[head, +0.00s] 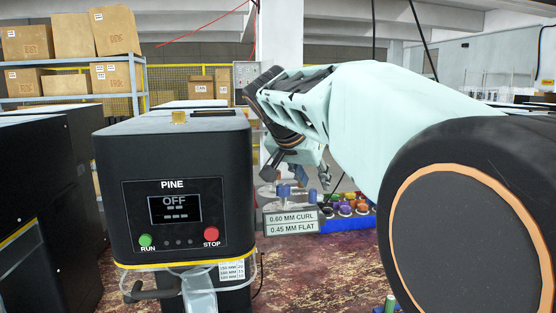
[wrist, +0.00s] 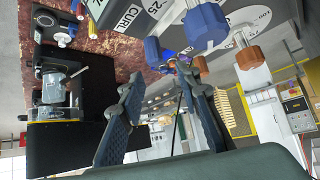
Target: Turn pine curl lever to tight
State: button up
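The black machine labelled PINE (head: 174,184) stands at left in the head view, its screen reading OFF. My gripper (head: 298,170) is right of it, above blue knobs and a sign (head: 292,222) reading "0.60 MM CURL, 0.45 MM FLAT". In the wrist view my gripper (wrist: 162,78) is open, its two dark fingers apart with nothing clearly held. Beyond the fingertips are a large blue knob (wrist: 205,25), a smaller blue knob (wrist: 156,50) near a plate (wrist: 130,15) lettered CURL, and an orange knob (wrist: 240,48). I cannot tell which one is Pine's curl lever, or its setting.
A green RUN button (head: 145,241) and a red STOP button (head: 211,236) are on the machine's front. Another black machine (head: 40,190) stands at far left. Shelves with cartons (head: 70,88) are behind.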

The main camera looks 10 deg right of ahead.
aim_at(313, 189)
notch_tip(313, 189, up, 7)
jog(key=shift+r, duration=0.1)
dwell(0.4)
